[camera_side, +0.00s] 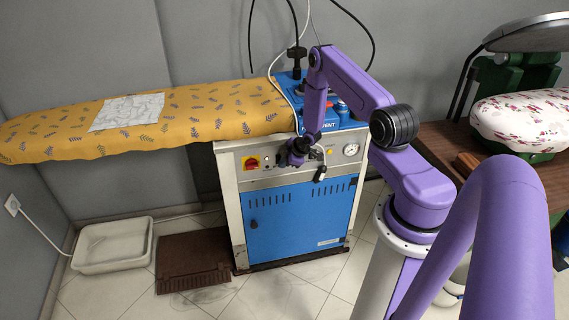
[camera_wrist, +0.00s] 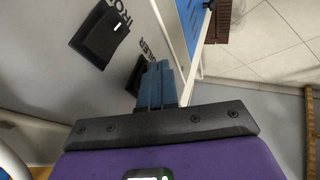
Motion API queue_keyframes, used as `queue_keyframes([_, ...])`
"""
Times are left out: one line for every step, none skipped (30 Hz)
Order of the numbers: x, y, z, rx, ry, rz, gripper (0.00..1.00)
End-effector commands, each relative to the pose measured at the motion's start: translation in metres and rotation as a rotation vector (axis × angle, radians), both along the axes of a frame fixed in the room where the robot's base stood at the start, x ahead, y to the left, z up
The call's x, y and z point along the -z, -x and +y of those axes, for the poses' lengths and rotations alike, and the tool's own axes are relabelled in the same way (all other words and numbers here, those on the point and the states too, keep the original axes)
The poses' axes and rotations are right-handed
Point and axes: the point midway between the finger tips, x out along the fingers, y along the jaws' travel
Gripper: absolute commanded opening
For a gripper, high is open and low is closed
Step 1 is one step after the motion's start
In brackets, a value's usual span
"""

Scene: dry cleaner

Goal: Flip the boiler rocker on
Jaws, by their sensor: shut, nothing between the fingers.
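The boiler rocker (camera_wrist: 134,77) is a black switch on the grey panel in the wrist view, beside partly readable lettering that looks like "BOILER". My gripper (camera_wrist: 161,70) is shut and empty, its fingertips right beside this rocker and covering part of it. I cannot tell whether they touch it or which way it is tipped. In the side view my gripper (camera_side: 296,158) is at the front panel (camera_side: 262,180) of the blue and white steam boiler cabinet (camera_side: 290,215), and the rocker is hidden there.
A second black rocker (camera_wrist: 100,36), by lettering like "IRO", sits close by. A yellow ironing board (camera_side: 215,108) extends left above; cables hang around the cabinet top.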

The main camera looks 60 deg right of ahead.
Motion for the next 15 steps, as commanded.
queue_keyframes([0.000,0.000,0.000,0.000,0.000,0.000,0.00])
queue_keyframes([0.000,0.000,0.000,0.000,0.000,0.000,0.00])
queue_keyframes([-0.001,0.000,0.000,0.000,0.001,-0.001,0.00])
queue_keyframes([-0.002,0.000,0.000,0.000,0.001,-0.001,0.00])
queue_keyframes([-0.002,0.000,0.000,0.000,0.001,-0.001,0.00])
queue_keyframes([-0.004,0.000,0.000,0.000,0.001,-0.001,0.00])
queue_keyframes([-0.005,0.000,0.000,0.000,0.000,-0.001,0.00])
queue_keyframes([-0.006,0.000,0.000,0.000,0.001,-0.002,0.00])
queue_keyframes([-0.008,0.000,0.000,0.000,0.001,-0.002,0.00])
queue_keyframes([-0.009,0.000,-0.001,0.000,0.001,-0.002,0.00])
queue_keyframes([-0.011,-0.001,-0.001,0.000,0.001,-0.002,0.00])
queue_keyframes([-0.012,-0.001,-0.001,0.000,0.001,-0.002,0.00])
queue_keyframes([-0.014,-0.001,0.000,0.001,0.001,-0.003,0.00])
queue_keyframes([-0.015,0.000,0.000,0.001,0.001,-0.003,0.00])
queue_keyframes([-0.016,-0.001,-0.001,0.002,0.001,-0.003,0.00])
